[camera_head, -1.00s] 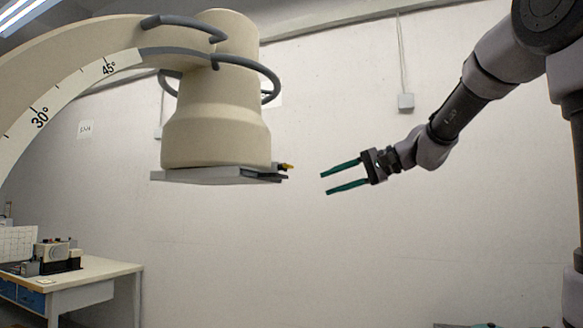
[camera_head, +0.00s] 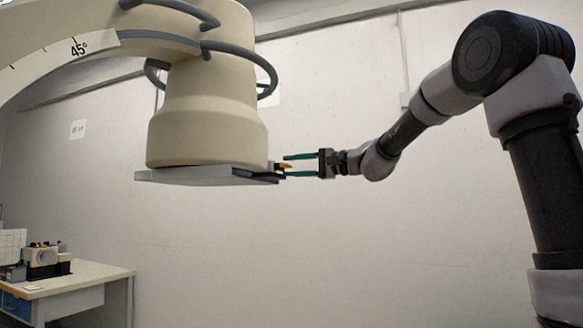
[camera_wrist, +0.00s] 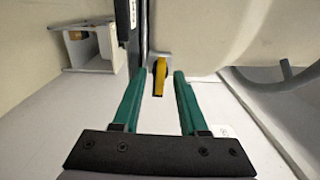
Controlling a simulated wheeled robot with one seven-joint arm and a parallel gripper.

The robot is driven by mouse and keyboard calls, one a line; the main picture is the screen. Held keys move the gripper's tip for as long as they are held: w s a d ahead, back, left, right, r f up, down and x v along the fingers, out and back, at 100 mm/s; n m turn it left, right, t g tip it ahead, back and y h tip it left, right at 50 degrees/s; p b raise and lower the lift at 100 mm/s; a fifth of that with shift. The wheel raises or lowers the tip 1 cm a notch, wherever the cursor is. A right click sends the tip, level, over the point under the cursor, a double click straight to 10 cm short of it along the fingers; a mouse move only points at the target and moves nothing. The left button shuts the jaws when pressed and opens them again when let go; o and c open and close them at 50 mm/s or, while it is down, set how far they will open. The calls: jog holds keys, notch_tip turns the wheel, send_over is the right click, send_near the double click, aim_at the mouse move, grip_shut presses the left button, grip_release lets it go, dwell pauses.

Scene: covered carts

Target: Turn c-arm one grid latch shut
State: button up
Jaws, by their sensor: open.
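The c-arm's beige detector housing (camera_head: 207,125) hangs at the upper left in the head view, with a flat grey grid plate (camera_head: 195,176) under it. A small yellow latch (camera_head: 285,166) sticks out at the plate's right end. In the wrist view the yellow latch (camera_wrist: 160,76) stands between my fingertips, near their far ends, with a gap on both sides. My gripper (camera_head: 287,165) is open, its two green fingers pointing left, one above and one below the latch. The fingers also show in the wrist view (camera_wrist: 157,76).
Grey curved handles (camera_head: 240,60) ring the housing above the plate. A table (camera_head: 85,276) with equipment stands at the lower left.

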jog(key=shift+a, duration=0.2)
jog(key=shift+c, duration=0.3)
grip_shut()
